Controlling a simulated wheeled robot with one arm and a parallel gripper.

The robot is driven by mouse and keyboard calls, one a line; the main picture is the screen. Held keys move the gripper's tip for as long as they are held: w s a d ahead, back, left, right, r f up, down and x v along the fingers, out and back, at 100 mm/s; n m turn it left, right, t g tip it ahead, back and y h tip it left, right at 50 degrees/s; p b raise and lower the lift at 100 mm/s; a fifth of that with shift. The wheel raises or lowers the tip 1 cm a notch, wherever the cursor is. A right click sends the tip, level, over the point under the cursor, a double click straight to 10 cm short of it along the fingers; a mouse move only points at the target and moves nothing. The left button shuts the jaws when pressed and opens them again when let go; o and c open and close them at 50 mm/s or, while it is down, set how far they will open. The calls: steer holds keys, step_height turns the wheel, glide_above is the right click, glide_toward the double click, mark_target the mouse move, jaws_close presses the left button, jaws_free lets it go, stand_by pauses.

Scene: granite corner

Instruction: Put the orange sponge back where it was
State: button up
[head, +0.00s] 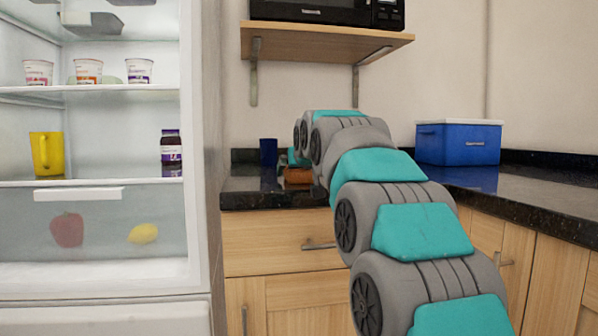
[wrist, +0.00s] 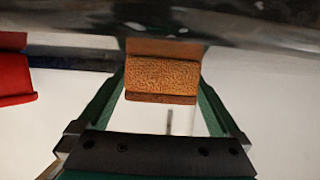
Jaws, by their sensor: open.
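The orange sponge (head: 297,176) sits on the dark granite counter in the head view, just left of the end of my arm. In the wrist view the sponge (wrist: 162,78) shows its porous face between the fingertips of my gripper (wrist: 161,88), with its reflection on the glossy counter above it. My gripper is open, with one green finger on each side of the sponge. I cannot tell whether either finger touches it. In the head view my arm hides most of the gripper.
A dark blue cup (head: 268,152) stands left of the sponge. A red object (wrist: 14,78) is at the left of the wrist view. A blue box with a white lid (head: 458,142) stands on the right counter. A wooden shelf (head: 325,43) holds a microwave above. The open fridge (head: 90,180) is at left.

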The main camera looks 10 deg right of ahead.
steer(key=shift+r, duration=0.2)
steer(key=v, duration=1.2)
